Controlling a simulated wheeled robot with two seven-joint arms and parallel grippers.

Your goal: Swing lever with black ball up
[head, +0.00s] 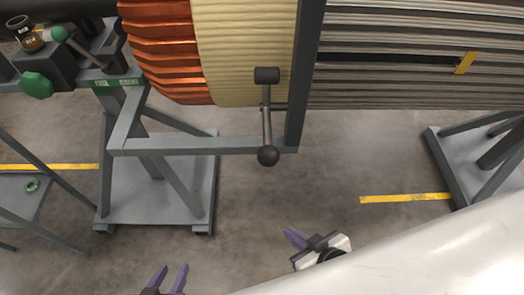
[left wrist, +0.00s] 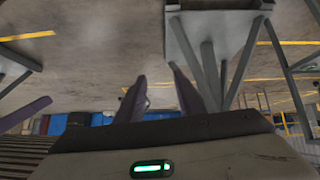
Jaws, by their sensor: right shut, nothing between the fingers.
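The lever (head: 267,122) is a metal rod on a dark pivot block (head: 267,75) by the grey frame of the rotor stand. It hangs down, with its black ball (head: 268,155) at the lower end. My right gripper (head: 292,237) is shut and empty, below the ball in the picture and apart from it. My left gripper (head: 172,277) has its purple fingers apart and empty at the bottom edge, well away from the lever. In the left wrist view its two fingers (left wrist: 155,95) show apart, with no lever between them.
The copper and cream rotor (head: 240,50) lies across the top. The grey stand's beam (head: 200,147) runs just left of the ball. A green knob (head: 36,85) is at the upper left. Bare floor (head: 250,200) shows between ball and grippers. Another stand (head: 465,160) is at the right.

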